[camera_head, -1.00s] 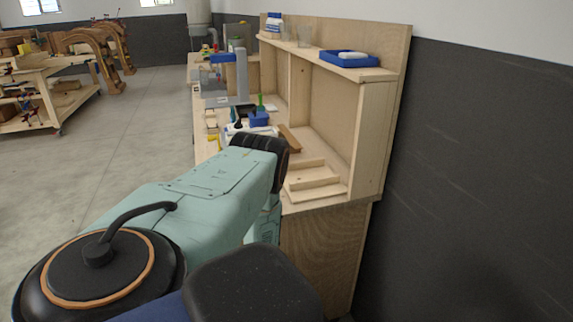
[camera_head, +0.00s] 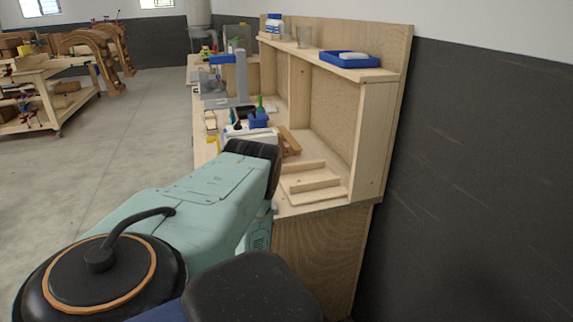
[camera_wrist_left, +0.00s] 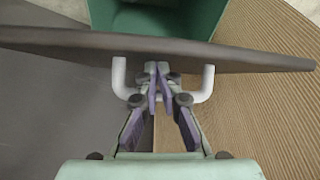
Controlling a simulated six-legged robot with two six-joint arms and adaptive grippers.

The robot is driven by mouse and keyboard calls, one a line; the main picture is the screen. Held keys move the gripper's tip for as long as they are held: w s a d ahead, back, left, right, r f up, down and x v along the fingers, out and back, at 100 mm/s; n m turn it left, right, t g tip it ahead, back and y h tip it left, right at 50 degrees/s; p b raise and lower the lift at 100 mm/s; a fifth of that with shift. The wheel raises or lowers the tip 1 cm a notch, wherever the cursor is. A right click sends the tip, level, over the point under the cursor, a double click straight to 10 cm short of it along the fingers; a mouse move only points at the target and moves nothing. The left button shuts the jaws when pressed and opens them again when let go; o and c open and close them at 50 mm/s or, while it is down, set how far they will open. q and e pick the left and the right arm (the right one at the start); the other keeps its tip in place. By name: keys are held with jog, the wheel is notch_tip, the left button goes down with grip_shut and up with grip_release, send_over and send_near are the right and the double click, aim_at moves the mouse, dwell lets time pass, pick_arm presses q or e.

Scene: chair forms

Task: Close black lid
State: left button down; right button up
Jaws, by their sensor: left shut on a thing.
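In the left wrist view a dark lid (camera_wrist_left: 255,56) crosses the picture as a broad, nearly edge-on panel. A pale U-shaped handle (camera_wrist_left: 207,82) sticks out from it towards my wrist. My left gripper (camera_wrist_left: 157,70) has its fingers together at the middle of this handle and is shut on it. Beyond the lid is a green container (camera_wrist_left: 180,18), with part of its inner side showing; the lid's edge hides the rest of it. In the head view my arm covers the area in front, and neither gripper nor the lid can be seen there.
A wooden workbench with shelves (camera_head: 325,240) stands right of my arm, against a dark wall. A blue tray (camera_head: 348,60) sits on its top shelf, and a blue holder (camera_head: 258,120) and tools are on its worktop. Open floor (camera_head: 120,130) lies to the left.

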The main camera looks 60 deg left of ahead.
pick_arm(q)
jog(key=shift+s, duration=0.3)
jog(key=shift+r, duration=0.15)
notch_tip(320, 180, up, 10)
jog(key=p, duration=0.8)
jog(key=shift+w+p, duration=0.15)
jog(key=shift+p, duration=0.25)
